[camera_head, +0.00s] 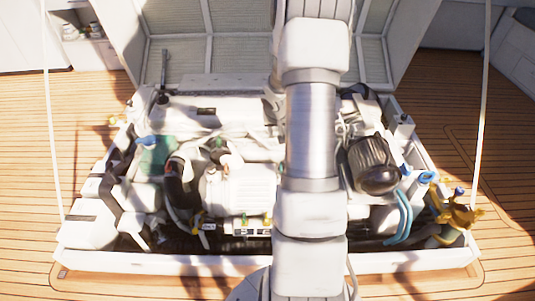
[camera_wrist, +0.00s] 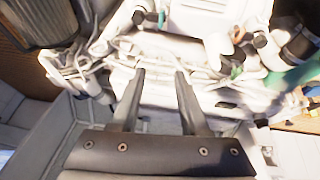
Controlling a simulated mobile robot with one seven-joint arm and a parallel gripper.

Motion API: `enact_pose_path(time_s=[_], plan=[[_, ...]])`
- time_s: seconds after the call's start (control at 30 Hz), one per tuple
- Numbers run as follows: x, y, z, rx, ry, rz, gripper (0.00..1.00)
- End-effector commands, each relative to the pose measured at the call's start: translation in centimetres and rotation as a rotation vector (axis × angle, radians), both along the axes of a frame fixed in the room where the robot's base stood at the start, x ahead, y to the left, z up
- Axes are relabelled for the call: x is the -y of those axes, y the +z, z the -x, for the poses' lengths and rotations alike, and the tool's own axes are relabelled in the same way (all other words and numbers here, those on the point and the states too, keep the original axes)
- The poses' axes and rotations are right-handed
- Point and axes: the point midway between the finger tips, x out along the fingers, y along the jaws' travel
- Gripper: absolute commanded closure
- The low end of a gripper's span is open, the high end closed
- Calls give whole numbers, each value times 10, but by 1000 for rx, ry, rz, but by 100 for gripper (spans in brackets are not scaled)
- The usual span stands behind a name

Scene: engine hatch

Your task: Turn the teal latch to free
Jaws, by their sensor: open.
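No part is clearly recognisable as the teal latch. A small teal piece (camera_head: 220,143) sits on the engine, left of my arm in the head view. The wrist view shows a small teal piece (camera_wrist: 237,72) right of my fingers and another small green-teal piece (camera_wrist: 160,18) beyond the fingertips. I cannot tell which of these is the latch, or how it is turned. My gripper (camera_wrist: 159,73) is open and empty above the pale engine top, its two dark fingers apart. In the head view my arm hides it.
The engine bay has a raised white rim (camera_head: 270,264). A larger green-teal cylinder (camera_head: 155,152) stands at the left. A black ribbed filter (camera_head: 373,165), blue hoses (camera_head: 402,220) and yellow valve parts (camera_head: 455,212) crowd the right. The open hatch lid (camera_head: 225,60) stands behind.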

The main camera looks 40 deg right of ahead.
Motion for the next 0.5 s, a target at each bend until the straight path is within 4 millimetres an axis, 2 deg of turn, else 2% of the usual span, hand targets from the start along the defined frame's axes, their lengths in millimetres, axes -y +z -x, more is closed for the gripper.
enact_pose_path(time_s=[0.03, 0.1, 0.2, 0.5], plan=[[7, -21, 5, -3, -13, -24, 55], [13, -42, 11, -1, -25, -50, 55], [18, -63, 17, 6, -38, -80, 55], [24, -98, 15, 10, -46, -102, 55]])
